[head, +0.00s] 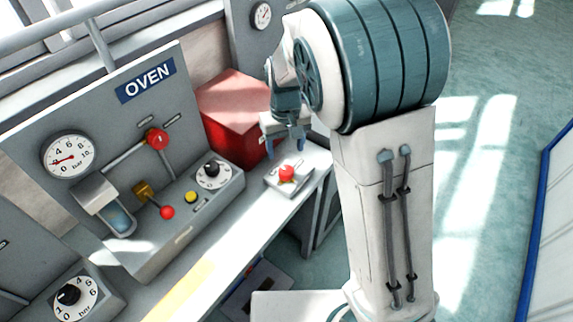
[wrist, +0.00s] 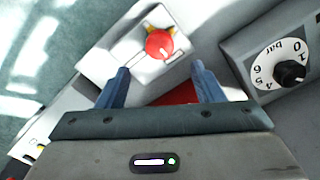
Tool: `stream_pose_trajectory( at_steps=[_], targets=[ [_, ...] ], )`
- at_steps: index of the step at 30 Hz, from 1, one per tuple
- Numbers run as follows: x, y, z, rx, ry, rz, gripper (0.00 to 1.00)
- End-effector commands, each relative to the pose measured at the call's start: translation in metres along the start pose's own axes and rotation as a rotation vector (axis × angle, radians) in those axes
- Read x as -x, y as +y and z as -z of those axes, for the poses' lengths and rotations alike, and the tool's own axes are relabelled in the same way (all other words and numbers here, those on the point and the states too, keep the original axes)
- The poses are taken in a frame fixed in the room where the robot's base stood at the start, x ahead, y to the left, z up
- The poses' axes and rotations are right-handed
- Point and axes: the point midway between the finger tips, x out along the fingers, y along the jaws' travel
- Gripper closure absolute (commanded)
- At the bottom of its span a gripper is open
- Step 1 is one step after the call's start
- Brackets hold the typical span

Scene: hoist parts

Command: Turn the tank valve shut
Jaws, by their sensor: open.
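No part in view is labelled as the tank valve. A red round valve handle (head: 157,138) sits on a pipe on the grey OVEN panel (head: 70,110). My gripper (head: 287,148) points down, open and empty, to the right of that panel. It is above and near a small pale box with a red knob (head: 287,173). In the wrist view the red knob (wrist: 159,44) has yellow bits around it and lies beyond my open fingers (wrist: 160,78), apart from them.
A gauge (head: 69,157), a red-tipped lever (head: 166,212), a yellow button (head: 191,197) and a black dial (head: 211,169) are on the OVEN unit. A red block (head: 238,112) stands behind my gripper. Another dial (head: 69,295) is at lower left. Floor is clear at right.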

Motion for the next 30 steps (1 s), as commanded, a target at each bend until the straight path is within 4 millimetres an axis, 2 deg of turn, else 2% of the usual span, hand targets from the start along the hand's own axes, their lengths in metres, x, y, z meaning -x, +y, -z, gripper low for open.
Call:
stream_pose_trajectory(
  at_steps=[1, 6, 12, 18, 24, 25, 27, 30],
  targets=[
    [-0.013, 0.000, -0.001, -0.002, -0.006, 0.000, 0.39],
    [-0.047, 0.000, -0.001, -0.001, -0.004, -0.001, 0.39],
    [-0.072, 0.000, 0.000, -0.001, -0.001, 0.000, 0.39],
    [-0.081, 0.000, 0.000, -0.001, 0.001, 0.000, 0.39],
    [-0.081, 0.000, 0.000, -0.001, 0.002, 0.000, 0.39],
    [-0.081, 0.000, 0.000, -0.001, 0.002, 0.000, 0.42],
    [-0.081, 0.000, 0.000, -0.001, 0.002, 0.000, 0.61],
    [-0.080, 0.000, 0.000, -0.001, 0.002, 0.001, 0.84]
  ],
)
